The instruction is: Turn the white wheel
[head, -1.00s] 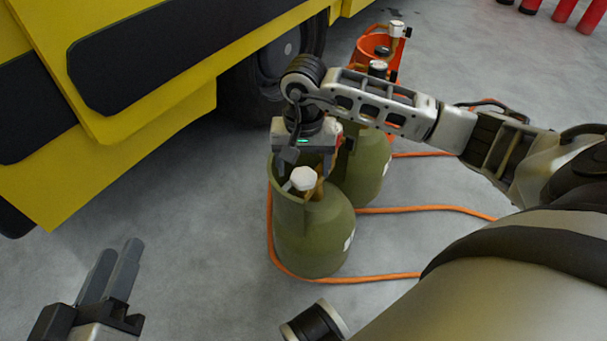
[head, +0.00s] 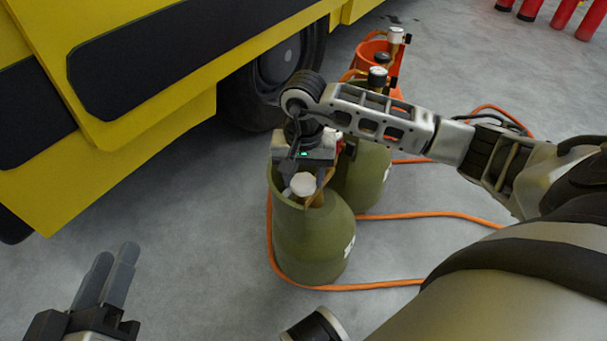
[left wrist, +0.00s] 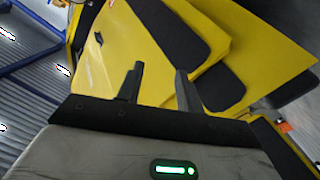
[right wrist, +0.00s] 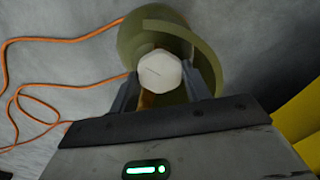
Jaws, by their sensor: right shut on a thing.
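The white wheel (head: 303,184) sits on top of the nearer green cylinder (head: 312,240), inside its raised collar. In the right wrist view the wheel (right wrist: 160,70) lies between the two fingers, with the green collar (right wrist: 185,35) around its far side. My right gripper (head: 300,172) reaches down from above and is shut on the wheel; its fingers are partly hidden in the head view. My left gripper (head: 105,278) is empty at the lower left, with its two fingers apart; they also show apart in the left wrist view (left wrist: 157,82).
A second green cylinder (head: 368,180) stands just behind, and an orange container (head: 372,48) with valves is further back. An orange hose (head: 430,215) lies on the floor. A yellow vehicle (head: 150,140) stands at the left. Red cylinders (head: 565,15) stand far right.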

